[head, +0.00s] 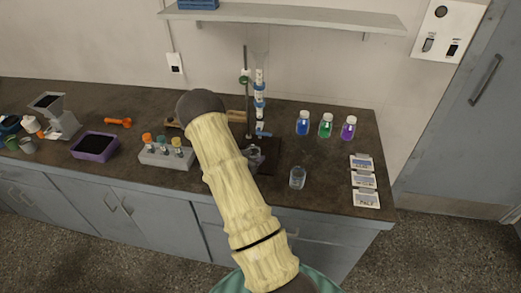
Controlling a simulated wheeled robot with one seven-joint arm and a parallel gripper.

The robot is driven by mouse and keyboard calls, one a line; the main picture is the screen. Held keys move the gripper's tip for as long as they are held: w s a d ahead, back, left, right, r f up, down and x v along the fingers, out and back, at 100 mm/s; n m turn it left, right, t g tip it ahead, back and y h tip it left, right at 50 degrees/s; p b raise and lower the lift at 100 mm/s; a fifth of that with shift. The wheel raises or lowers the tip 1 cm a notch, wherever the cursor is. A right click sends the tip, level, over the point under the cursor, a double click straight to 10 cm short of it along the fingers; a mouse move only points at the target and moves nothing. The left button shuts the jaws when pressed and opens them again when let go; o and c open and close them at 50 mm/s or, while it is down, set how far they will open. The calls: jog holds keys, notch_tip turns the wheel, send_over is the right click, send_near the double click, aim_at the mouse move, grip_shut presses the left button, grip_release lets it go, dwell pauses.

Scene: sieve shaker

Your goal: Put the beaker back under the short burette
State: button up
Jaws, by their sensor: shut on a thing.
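The short burette (259,88), with blue and white parts, is clamped upright on a stand (245,70) near the back of the bench. My arm crosses the middle of the view and hides part of the stand's base. My gripper (256,156) shows as a small grey shape past the arm's right edge, low below the burette's tip. It is shut on what looks like the beaker, which is mostly hidden; I cannot tell whether it touches the base. A separate clear glass vessel (297,177) stands upright on the bench to the right.
Blue (303,124), green (325,126) and purple (348,128) bottles stand behind the glass vessel. Cards (364,180) lie at the right end. A grey rack (166,154) and a purple tray (95,146) are on the left. A shelf (290,18) hangs above.

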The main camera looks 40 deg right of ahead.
aim_at(257, 152)
jog(key=shift+w+d, duration=0.1)
jog(key=d, duration=0.2)
jog(key=w+d+p, duration=0.1)
jog(key=d, duration=0.1)
jog(key=shift+w+d+r, duration=0.15)
jog(key=shift+w+d, duration=0.05)
jog(key=shift+d, duration=0.1)
jog(key=shift+f+p, duration=0.4)
jog(key=shift+f, duration=0.15)
jog(key=shift+a+f, duration=0.15)
jog(key=shift+f, duration=0.15)
jog(key=shift+f, duration=0.15)
jog(key=o, duration=1)
